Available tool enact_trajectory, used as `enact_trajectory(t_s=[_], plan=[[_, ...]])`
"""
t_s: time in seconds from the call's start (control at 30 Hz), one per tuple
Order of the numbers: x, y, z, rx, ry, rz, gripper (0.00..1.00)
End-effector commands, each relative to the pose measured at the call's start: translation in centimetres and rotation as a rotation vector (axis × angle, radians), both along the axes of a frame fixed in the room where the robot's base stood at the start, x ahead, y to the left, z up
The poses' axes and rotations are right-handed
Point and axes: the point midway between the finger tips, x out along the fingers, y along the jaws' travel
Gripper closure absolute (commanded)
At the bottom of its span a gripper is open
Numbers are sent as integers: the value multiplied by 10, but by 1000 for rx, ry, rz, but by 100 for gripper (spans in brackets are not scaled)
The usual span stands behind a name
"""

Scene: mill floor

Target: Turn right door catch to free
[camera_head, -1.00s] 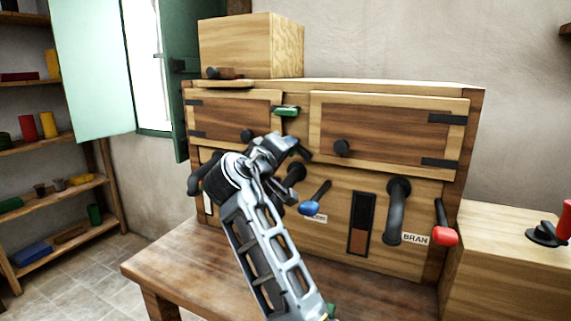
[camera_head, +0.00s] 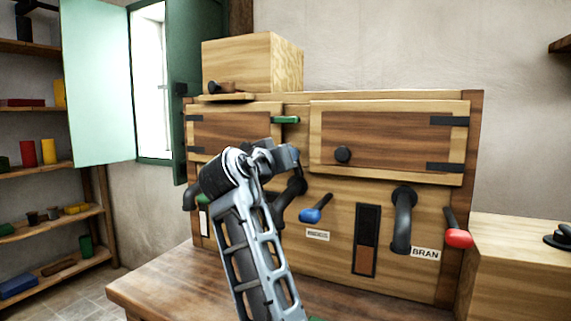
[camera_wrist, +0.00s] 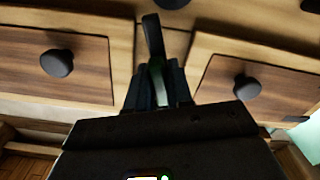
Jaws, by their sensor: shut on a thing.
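The right door (camera_head: 385,140) is wooden, closed, with a black knob (camera_head: 343,154) and dark hinges. A green-ended catch (camera_head: 287,119) lies about level between the two doors, at the top. In the wrist view, which looks upside down, my gripper (camera_wrist: 157,88) is shut on a dark bar with a green part, the right door catch (camera_wrist: 153,38), between the two door knobs. In the head view my gripper (camera_head: 288,157) is in front of the strip between the doors, and my wrist hides its fingertips.
Below the doors are a blue-ended lever (camera_head: 312,215), a red-ended lever (camera_head: 458,238), a dark spout (camera_head: 403,220) and a BRAN label (camera_head: 425,253). A wooden box (camera_head: 240,65) stands on top. The wooden table (camera_head: 150,285) is clear at its left. Shelves stand at the far left.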

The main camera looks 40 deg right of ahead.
Motion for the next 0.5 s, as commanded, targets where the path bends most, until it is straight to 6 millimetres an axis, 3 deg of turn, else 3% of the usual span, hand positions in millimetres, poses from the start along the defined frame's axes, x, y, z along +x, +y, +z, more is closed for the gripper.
enact_trajectory(t_s=[0.47, 0.5], plan=[[0, 1, -2, 8, -9, 1, 100], [0, 1, -2, 7, -9, 1, 75]])
